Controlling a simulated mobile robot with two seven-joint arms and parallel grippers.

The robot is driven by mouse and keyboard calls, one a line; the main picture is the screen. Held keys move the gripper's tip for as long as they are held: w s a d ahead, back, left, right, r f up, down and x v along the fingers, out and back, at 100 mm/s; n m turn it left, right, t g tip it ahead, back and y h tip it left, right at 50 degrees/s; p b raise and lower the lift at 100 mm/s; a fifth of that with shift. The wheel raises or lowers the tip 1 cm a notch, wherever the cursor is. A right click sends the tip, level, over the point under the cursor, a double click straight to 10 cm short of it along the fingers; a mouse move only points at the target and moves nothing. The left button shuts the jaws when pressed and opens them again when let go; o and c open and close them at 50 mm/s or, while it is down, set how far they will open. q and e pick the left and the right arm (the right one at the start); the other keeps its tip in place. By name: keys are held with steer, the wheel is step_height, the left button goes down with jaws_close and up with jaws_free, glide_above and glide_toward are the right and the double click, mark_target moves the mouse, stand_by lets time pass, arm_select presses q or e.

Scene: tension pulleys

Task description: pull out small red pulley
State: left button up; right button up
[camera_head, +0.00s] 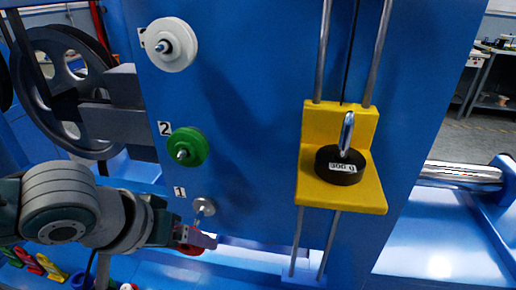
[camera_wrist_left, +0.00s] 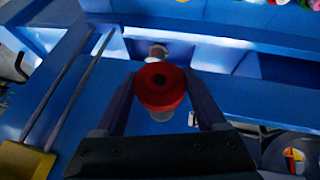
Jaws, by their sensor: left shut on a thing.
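The small red pulley (camera_wrist_left: 160,92) sits between the two fingers of my left gripper (camera_wrist_left: 160,80) in the left wrist view, and the fingers are shut on it. Its centre hole looks dark, with no peg showing through. In the head view my left gripper (camera_head: 203,238) is low on the blue panel, with part of the red pulley (camera_head: 190,250) showing below the fingers. The silver peg (camera_head: 204,206) by label 1 is just above it and looks bare. My right gripper is not in view.
A green pulley (camera_head: 187,147) is at label 2 and a white pulley (camera_head: 170,45) is above it. A yellow carriage (camera_head: 341,188) with a black 300 g weight (camera_head: 340,165) stands on rods to the right. A large dark wheel (camera_head: 63,88) is at left.

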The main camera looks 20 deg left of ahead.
arm_select(q)
steer(key=shift+s, duration=0.15)
steer(key=s+p, duration=0.1)
steer(key=s, duration=0.1)
steer(key=s+d+p, duration=0.1)
steer(key=p, duration=0.1)
steer(key=shift+s, duration=0.4)
stand_by(0.5)
